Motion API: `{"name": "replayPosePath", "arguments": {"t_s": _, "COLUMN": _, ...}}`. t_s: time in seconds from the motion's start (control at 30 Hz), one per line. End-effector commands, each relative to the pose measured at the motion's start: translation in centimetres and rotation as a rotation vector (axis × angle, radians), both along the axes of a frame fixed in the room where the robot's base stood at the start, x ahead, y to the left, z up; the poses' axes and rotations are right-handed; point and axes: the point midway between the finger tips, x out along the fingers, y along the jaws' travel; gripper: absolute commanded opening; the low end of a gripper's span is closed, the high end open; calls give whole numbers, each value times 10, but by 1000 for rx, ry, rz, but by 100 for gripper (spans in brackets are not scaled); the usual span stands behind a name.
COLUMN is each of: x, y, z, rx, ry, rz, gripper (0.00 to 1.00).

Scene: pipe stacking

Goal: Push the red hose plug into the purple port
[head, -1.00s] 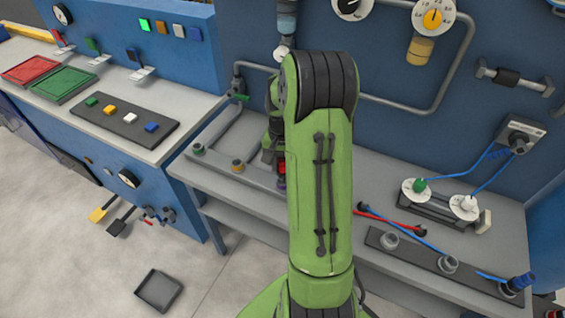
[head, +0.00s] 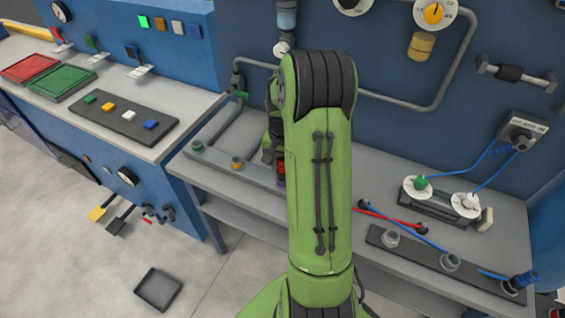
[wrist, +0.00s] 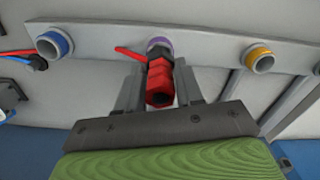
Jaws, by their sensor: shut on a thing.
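My gripper (wrist: 160,92) is shut on the red hose plug (wrist: 161,82), whose hexagonal red body sits between the two grey fingers in the wrist view. The purple port (wrist: 160,44) is directly past the plug's dark end, lined up with it and partly hidden by it. I cannot tell how far the plug is inside the port. A red lever-like piece (wrist: 130,53) sticks out left of the plug. In the head view, the red plug (head: 281,166) shows beside my green arm, above a sliver of the purple port (head: 281,182); my arm hides much of this area.
A blue port (wrist: 53,44) and an orange port (wrist: 259,57) flank the purple one on the same grey rail. In the head view, grey pipes (head: 395,105) run along the blue wall behind. Red and blue hoses (head: 390,218) lie on the bench to the right.

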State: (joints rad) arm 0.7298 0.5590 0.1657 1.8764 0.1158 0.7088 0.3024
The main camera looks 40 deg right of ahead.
Motion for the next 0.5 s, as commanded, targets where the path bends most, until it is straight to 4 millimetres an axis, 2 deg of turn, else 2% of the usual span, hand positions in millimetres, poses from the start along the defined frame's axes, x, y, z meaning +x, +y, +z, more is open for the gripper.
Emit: {"name": "replayPosePath", "arguments": {"t_s": 0.5, "x": 0, "y": 0, "z": -15, "rx": 1, "ry": 1, "rz": 1, "gripper": 0}}
